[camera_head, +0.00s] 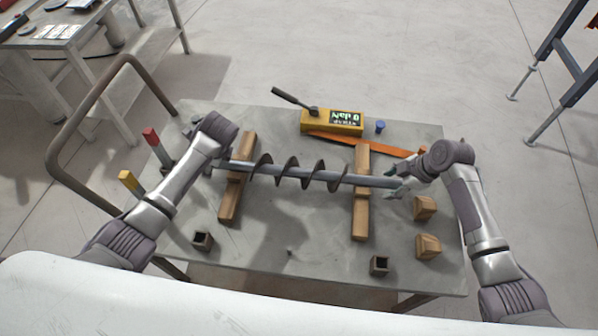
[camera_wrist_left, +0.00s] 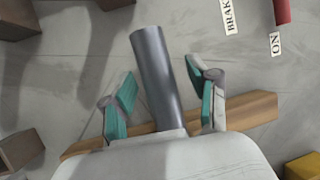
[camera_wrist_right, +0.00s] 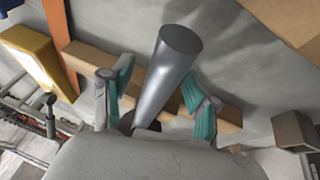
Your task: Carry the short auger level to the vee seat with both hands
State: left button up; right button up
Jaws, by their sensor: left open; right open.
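The short auger (camera_head: 300,172), a grey shaft with dark spiral flights, lies across two wooden bars, the left bar (camera_head: 230,200) and the right bar (camera_head: 360,217). My left gripper (camera_head: 212,168) is at its left end, mostly hidden under the wrist. In the left wrist view the shaft (camera_wrist_left: 157,80) stands between the open fingers (camera_wrist_left: 162,85), with gaps on both sides. My right gripper (camera_head: 399,183) is open around the right end. In the right wrist view the shaft (camera_wrist_right: 167,75) lies between the open fingers (camera_wrist_right: 155,82). I cannot tell which piece is the vee seat.
A yellow box (camera_head: 331,121) with a dark lever and an orange strip (camera_head: 390,149) lie at the back. Two wooden blocks (camera_head: 424,207) (camera_head: 428,246) sit at the right. Small dark square sockets (camera_head: 203,240) (camera_head: 380,265) stand in front. Red (camera_head: 150,136) and yellow (camera_head: 128,180) handles rise at left.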

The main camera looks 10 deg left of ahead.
pick_arm(q)
grip_shut()
pick_arm(e)
grip_shut()
